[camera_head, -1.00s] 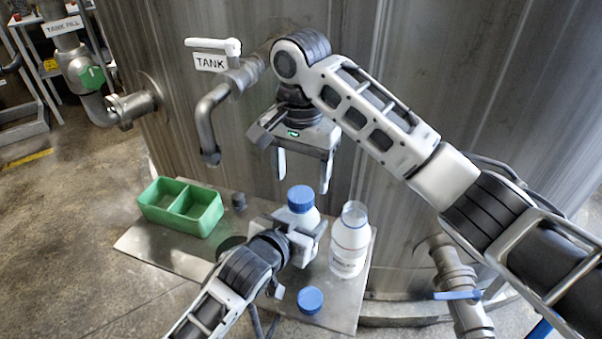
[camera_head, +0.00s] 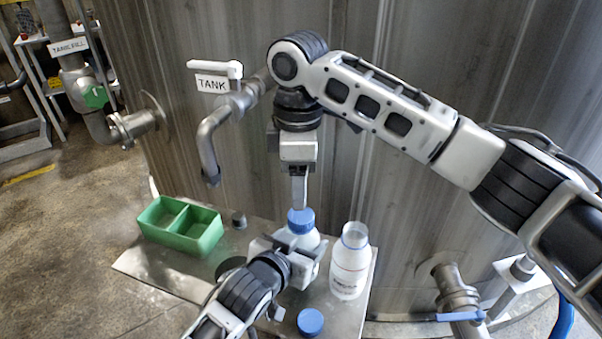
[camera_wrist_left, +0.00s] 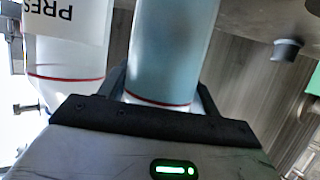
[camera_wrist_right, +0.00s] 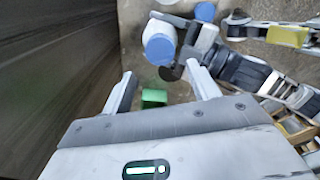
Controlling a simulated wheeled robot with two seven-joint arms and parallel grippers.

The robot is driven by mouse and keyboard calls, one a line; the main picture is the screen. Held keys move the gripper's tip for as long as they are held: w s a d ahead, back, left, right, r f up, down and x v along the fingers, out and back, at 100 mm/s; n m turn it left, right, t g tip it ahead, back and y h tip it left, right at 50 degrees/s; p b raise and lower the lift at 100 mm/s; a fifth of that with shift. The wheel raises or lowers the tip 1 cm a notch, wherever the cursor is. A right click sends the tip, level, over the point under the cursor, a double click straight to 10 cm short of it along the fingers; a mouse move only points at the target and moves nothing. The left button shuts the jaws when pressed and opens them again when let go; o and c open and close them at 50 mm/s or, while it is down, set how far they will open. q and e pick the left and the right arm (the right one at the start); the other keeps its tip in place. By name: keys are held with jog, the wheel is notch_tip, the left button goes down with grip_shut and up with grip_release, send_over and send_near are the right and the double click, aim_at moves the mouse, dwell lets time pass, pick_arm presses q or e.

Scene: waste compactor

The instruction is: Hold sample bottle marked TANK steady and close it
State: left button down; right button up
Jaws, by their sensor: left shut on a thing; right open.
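A bottle (camera_head: 313,241) with a blue cap (camera_head: 301,220) on top stands upright in my left gripper (camera_head: 292,250), which is shut on its body. In the left wrist view this bottle (camera_wrist_left: 170,50) holds bluish contents and has a red line; its marking is hidden. My right gripper (camera_head: 299,205) points down, directly above the cap, seen edge-on. In the right wrist view its open fingers (camera_wrist_right: 161,74) are spread, with the cap (camera_wrist_right: 160,50) just beyond the tips; I cannot tell whether they touch it.
An uncapped white bottle (camera_head: 349,265) stands close to the right; its label (camera_wrist_left: 62,18) begins "PRES". A loose blue cap (camera_head: 310,321) lies at the front of the metal shelf (camera_head: 150,270). A green two-compartment tray (camera_head: 165,237) sits left. The TANK tap (camera_head: 207,150) is behind.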

aim_at(301, 214)
jog(key=n, duration=0.7)
jog(key=shift+d+r, duration=0.15)
jog(key=shift+r, duration=0.2)
jog(key=shift+f, duration=4.05)
jog(key=c, duration=1)
jog(key=o, duration=1.2)
jog(key=shift+c, duration=0.2)
